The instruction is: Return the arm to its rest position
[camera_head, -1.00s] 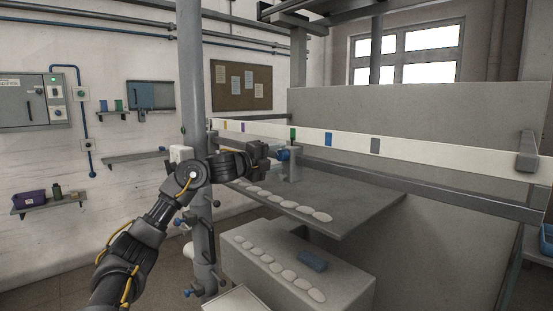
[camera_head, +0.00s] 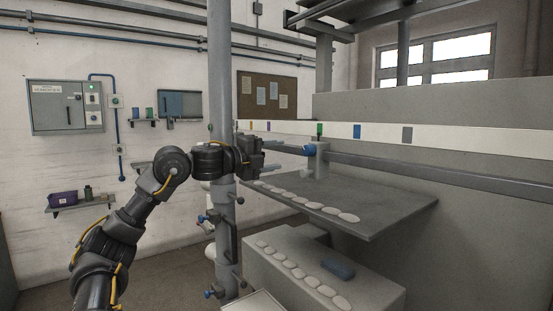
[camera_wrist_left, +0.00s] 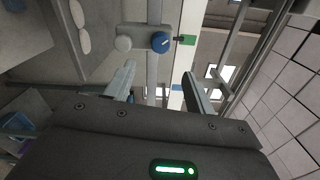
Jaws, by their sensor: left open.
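My left arm comes in from the left in the head view, and its gripper (camera_head: 256,158) is in front of the machine near the vertical grey post. In the left wrist view the two fingers of the left gripper (camera_wrist_left: 163,88) are spread apart with nothing between them. A blue knob (camera_wrist_left: 160,42) on a grey block lies beyond the fingertips, apart from them. The same blue knob (camera_head: 309,150) is to the right of the gripper in the head view. My right gripper is in neither view.
A grey post (camera_head: 221,90) stands close by the left forearm. A grey shelf (camera_head: 385,205) with several white pads is below and right of the gripper. A lower block (camera_head: 375,290) bears more pads and a blue piece (camera_head: 338,269). A white rail (camera_head: 450,136) with coloured tags runs behind.

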